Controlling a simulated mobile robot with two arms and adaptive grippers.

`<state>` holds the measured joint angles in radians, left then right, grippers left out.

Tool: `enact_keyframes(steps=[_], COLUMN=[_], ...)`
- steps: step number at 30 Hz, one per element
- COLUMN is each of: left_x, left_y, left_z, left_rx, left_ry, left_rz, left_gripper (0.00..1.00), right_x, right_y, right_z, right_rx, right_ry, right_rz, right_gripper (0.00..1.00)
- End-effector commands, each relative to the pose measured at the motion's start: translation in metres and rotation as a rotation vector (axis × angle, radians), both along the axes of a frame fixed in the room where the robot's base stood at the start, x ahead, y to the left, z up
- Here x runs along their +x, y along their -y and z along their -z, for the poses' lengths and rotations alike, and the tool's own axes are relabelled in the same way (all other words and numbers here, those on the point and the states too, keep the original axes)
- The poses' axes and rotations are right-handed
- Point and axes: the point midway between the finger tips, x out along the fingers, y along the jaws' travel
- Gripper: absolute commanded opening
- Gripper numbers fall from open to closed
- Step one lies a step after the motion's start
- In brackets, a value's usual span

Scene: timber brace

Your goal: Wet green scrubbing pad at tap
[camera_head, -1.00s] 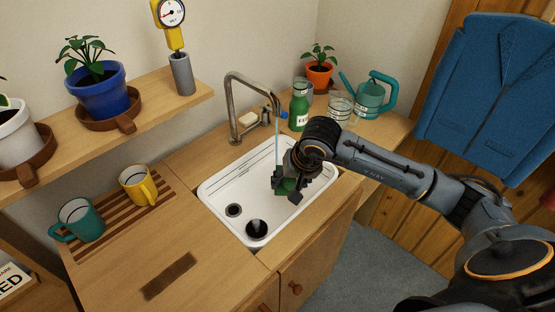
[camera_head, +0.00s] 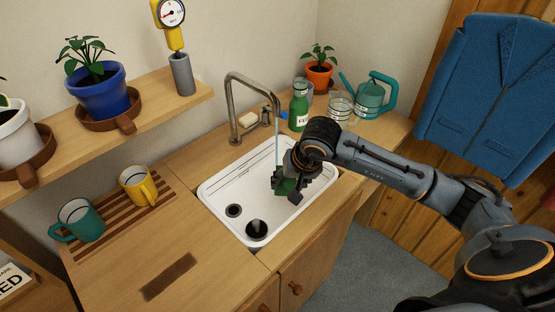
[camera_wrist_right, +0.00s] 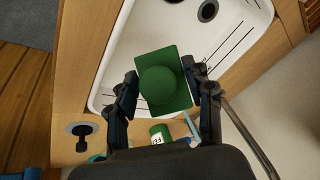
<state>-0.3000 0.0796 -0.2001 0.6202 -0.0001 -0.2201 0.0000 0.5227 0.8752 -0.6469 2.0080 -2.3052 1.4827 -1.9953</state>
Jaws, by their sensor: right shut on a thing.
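The green scrubbing pad (camera_head: 284,188) is a flat square with a round knob on it, seen plainly in the right wrist view (camera_wrist_right: 178,98). My right gripper (camera_head: 288,186) is shut on it, with one finger on each side (camera_wrist_right: 160,76). It holds the pad over the white sink basin (camera_head: 222,188). The metal tap (camera_head: 232,105) arches over the basin, and a thin blue water stream (camera_head: 277,145) runs down from its spout towards the pad. The gripper partly hides the pad in the head view, and I cannot see exactly where the water lands. My left gripper is out of view.
A green bottle (camera_head: 299,108), glass jars (camera_head: 340,106) and a teal watering can (camera_head: 372,96) stand behind my right arm. A soap bar (camera_head: 248,118) lies by the tap. Yellow (camera_head: 137,187) and teal (camera_head: 78,221) mugs stand left. The front left counter is mostly clear.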

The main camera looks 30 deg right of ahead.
Motion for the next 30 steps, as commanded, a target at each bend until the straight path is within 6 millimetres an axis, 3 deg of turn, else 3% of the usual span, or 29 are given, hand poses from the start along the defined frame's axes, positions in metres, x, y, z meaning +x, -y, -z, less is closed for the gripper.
enact_keyframes(steps=[9,30], left_x=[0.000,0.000], left_y=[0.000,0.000], left_z=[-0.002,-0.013], left_rx=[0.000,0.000], left_ry=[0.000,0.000], left_rz=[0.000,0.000], left_gripper=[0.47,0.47], right_x=[-0.003,-0.049], right_y=[0.000,-0.008], right_z=[-0.003,-0.040], right_rx=[-0.001,0.000], right_ry=[0.001,0.000], right_rz=[-0.001,0.000], right_gripper=[0.26,0.26])
